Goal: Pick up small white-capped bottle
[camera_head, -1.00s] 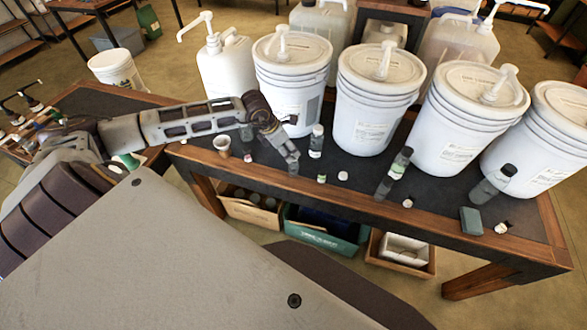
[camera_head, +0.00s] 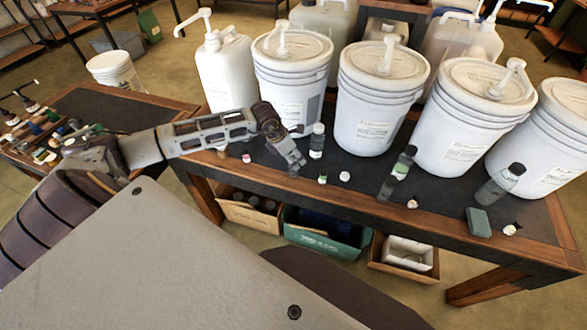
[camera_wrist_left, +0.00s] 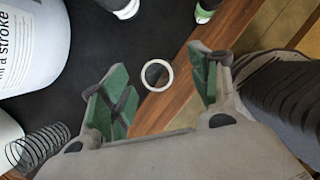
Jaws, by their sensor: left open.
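A small bottle with a whitish cap and a label (camera_head: 317,141) stands upright on the dark tabletop in front of the buckets. A smaller bottle with a green label (camera_head: 323,172) stands nearer the table's front edge. In the left wrist view, two bottle parts show at the top edge, one left (camera_wrist_left: 125,9) and one with green right (camera_wrist_left: 206,12). My left gripper (camera_wrist_left: 160,92) is open and empty, its green finger pads apart. A white ring-shaped rim (camera_wrist_left: 157,75) lies between the fingers in that view. In the head view the gripper (camera_head: 295,164) is left of both bottles. My right gripper is out of view.
Large white pump buckets (camera_head: 377,110) line the back of the table. Boxes (camera_head: 325,237) sit below.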

